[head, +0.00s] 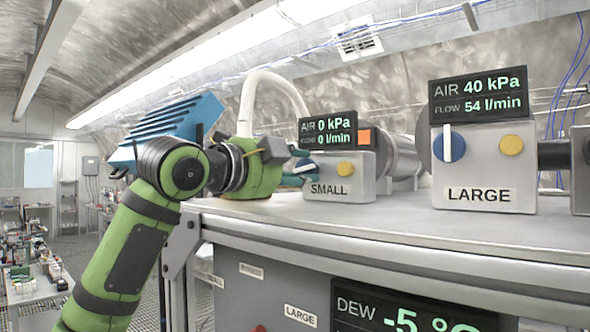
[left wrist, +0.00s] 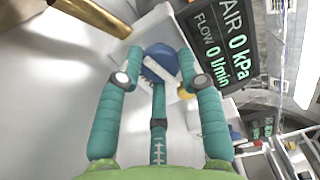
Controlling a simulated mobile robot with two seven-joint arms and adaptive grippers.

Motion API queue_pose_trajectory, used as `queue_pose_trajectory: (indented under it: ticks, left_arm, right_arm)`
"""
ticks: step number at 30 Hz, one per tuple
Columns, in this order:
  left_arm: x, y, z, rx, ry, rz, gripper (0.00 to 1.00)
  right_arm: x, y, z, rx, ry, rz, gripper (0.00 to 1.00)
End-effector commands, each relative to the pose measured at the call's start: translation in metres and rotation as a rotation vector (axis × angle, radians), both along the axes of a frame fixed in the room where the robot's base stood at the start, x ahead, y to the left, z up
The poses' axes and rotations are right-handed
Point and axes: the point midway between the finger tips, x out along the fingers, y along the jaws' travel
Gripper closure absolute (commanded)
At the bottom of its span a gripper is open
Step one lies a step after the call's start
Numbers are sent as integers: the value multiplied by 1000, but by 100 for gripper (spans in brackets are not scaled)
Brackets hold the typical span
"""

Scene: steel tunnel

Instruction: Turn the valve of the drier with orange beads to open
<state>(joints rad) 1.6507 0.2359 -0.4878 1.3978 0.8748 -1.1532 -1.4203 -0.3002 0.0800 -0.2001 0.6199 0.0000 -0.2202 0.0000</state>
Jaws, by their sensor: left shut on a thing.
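The drier labelled SMALL (head: 340,186) stands on the bench top, with an orange bead window (head: 365,136) behind its front box. Its display (head: 328,132) reads AIR 0 kPa, FLOW 0 l/min. The valve is a blue round knob (left wrist: 158,58) with a white bar handle (left wrist: 150,67). My left gripper (head: 297,174) reaches in from the left and is shut on this valve. In the left wrist view its teal fingers (left wrist: 160,82) surround the knob, and the handle lies across between them. In the head view the fingers partly hide the knob. My right gripper is out of view.
The drier labelled LARGE (head: 484,172) stands at right, its handle (head: 447,142) upright, its display (head: 478,96) reading 40 kPa, 54 l/min. A white hose (head: 262,84) arches behind my left gripper. The bench top (head: 410,222) is bare in front of both driers.

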Motion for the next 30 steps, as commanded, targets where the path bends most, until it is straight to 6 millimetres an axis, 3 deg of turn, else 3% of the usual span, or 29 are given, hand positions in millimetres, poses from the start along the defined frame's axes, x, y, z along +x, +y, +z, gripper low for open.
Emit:
queue_pose_trajectory:
  ticks: [23, 24, 25, 26, 30]
  left_arm:
    - [0, -2, -1, -100, 75, -4, 95]
    - [0, -2, -1, -100, 74, -4, 55]
    - [0, -2, 0, -100, 74, -4, 43]
    - [0, -2, 0, -100, 74, -4, 39]
    - [0, -1, 0, -100, 74, -3, 39]
  right_arm:
    - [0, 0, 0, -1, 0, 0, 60]
    - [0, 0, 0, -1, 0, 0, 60]
    - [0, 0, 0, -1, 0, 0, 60]
    - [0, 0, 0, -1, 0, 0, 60]
    - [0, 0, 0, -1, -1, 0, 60]
